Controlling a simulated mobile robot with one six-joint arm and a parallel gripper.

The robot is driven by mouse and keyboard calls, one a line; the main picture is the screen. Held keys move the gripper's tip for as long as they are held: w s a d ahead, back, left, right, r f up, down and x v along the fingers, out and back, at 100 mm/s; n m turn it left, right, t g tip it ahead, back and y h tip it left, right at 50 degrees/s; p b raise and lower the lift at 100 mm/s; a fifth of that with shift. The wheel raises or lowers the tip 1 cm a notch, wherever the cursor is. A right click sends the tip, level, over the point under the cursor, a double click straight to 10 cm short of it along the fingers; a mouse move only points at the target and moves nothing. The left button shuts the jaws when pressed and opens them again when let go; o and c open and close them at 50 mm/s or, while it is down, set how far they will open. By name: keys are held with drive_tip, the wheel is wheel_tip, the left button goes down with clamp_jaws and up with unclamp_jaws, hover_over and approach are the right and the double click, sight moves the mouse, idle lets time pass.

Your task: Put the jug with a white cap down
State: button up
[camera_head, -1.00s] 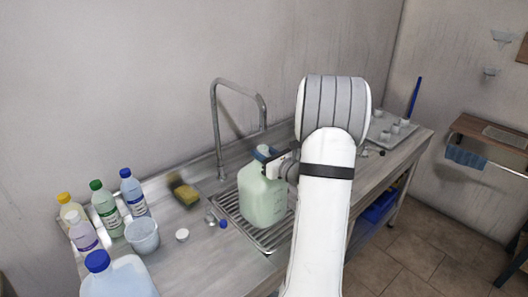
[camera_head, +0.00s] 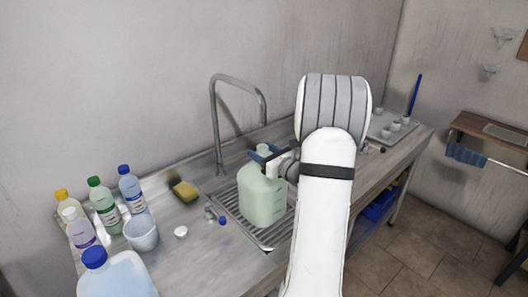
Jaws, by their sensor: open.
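The jug (camera_head: 263,198) is pale green and translucent, and it stands upright on the ribbed drainer at the sink. My gripper (camera_head: 263,157) is at the jug's neck, coming from the right. Its blue fingers are spread apart on either side of the neck. The jug's top shows pale between the fingers, but the cap is partly hidden and its colour is hard to tell. My white arm covers the area right of the jug.
The ribbed metal drainer (camera_head: 233,211) lies in the steel counter, with a tall faucet (camera_head: 213,125) behind. A sponge (camera_head: 185,191), a white cap (camera_head: 181,232), a cup (camera_head: 141,233) and several bottles are to the left. A large blue-capped jug (camera_head: 118,277) is in front.

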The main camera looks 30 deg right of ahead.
drive_tip(key=shift+r+p, duration=0.6)
drive_tip(key=shift+p, duration=0.1)
drive_tip(key=s+d+b, duration=0.2)
drive_tip(key=s+b, duration=0.2)
drive_tip(key=s, duration=0.8)
drive_tip(key=s+a+n+g+y, duration=0.2)
drive_tip(key=a+n+g+y, duration=0.85)
drive_tip(key=a, duration=1.25)
drive_tip(key=s+a+f+n+g+h, duration=0.1)
drive_tip(key=s+a+n+g+h, duration=0.45)
drive_tip(key=n, duration=0.45)
drive_tip(key=s+n+t+h, duration=0.1)
drive_tip(key=s+n+h, duration=0.6)
drive_tip(key=n, duration=0.7)
drive_tip(key=shift+s+a+r+h, duration=0.3)
drive_tip(key=shift+s, duration=0.25)
